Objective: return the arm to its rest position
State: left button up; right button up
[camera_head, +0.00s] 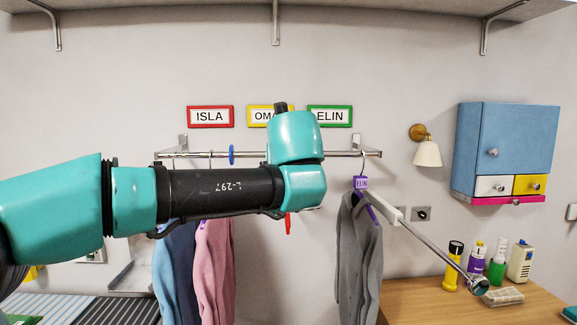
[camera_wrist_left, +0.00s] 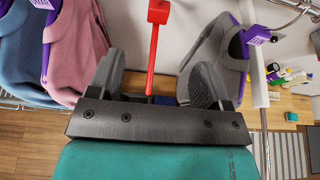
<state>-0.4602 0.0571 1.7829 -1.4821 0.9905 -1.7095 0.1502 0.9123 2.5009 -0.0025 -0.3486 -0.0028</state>
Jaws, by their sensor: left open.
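My left arm (camera_head: 225,190) reaches in from the left and crosses in front of the wall rail (camera_head: 345,153). Its gripper is hidden behind the wrist in the head view. In the left wrist view, my left gripper (camera_wrist_left: 155,80) is open, with its two dark fingers apart. A thin red piece with a red tag (camera_wrist_left: 158,12) shows between or beyond the fingers; I cannot tell its depth. Its red tip also shows below my wrist in the head view (camera_head: 288,223). My right gripper is in neither view.
Blue and pink garments (camera_head: 214,270) hang left of my wrist, a grey garment (camera_head: 358,255) on a purple hanger right of it. A wooden counter (camera_head: 430,305) with bottles stands at the right, below a blue cabinet (camera_head: 507,140). A shelf (camera_head: 370,8) runs above.

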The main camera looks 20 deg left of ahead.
pick_arm(q)
jog(key=w+d+f+n+g+h, duration=0.1)
jog(key=d+f+n+g+h, duration=0.3)
jog(key=f, duration=1.1)
jog(key=d+f+n+g+h, duration=0.15)
jog(key=d+f, duration=0.35)
jog(key=f, duration=0.9)
jog(key=w+d+f+n+g+h, duration=0.1)
jog(key=d+f+n+g+h, duration=0.25)
jog(key=f, duration=1.15)
jog(key=s+a+f+n+h, duration=0.1)
jog(key=s+f+n, duration=0.35)
jog(key=f, duration=0.45)
jog(key=s+a+f+n+h, duration=0.1)
jog(key=s+f+n, duration=0.35)
jog(key=f, duration=0.45)
jog(key=s+a+f+n+g, duration=0.1)
jog(key=s+a+f+n, duration=0.2)
jog(key=s+f+n, duration=0.4)
jog(key=s+a+f+n+g+y, duration=0.1)
jog(key=s+a+f+n, duration=0.3)
jog(key=s+f+n, duration=0.3)
jog(key=shift+s, duration=0.6)
jog(key=shift+d, duration=0.1)
